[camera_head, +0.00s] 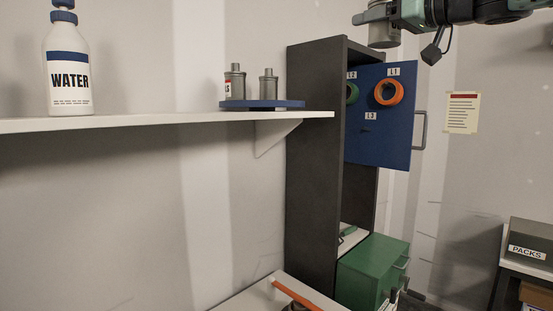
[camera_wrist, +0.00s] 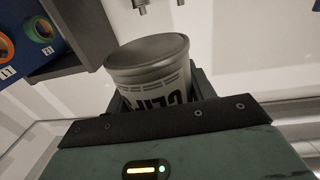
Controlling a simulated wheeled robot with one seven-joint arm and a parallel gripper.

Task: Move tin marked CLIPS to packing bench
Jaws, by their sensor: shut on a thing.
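The grey tin (camera_wrist: 148,65) is in my gripper in the wrist view. Its pale label shows partly, upside down, reading what looks like CLIPS. My gripper (camera_wrist: 160,100) is shut around the tin's sides, and its lidded or rimmed end points away from the palm. In the head view my gripper (camera_head: 392,14) is at the top right, high in front of the cabinet's blue door, with the grey tin (camera_head: 383,33) in it. No label shows on it there. I cannot tell which surface is the packing bench.
A white shelf (camera_head: 150,122) at left holds a WATER bottle (camera_head: 69,70) and a blue tray (camera_head: 262,104) with two grey containers. A dark cabinet (camera_head: 312,150) has its blue door (camera_head: 380,130) open. A green box (camera_head: 372,272) stands below. A PACKS bin (camera_head: 530,240) is at right.

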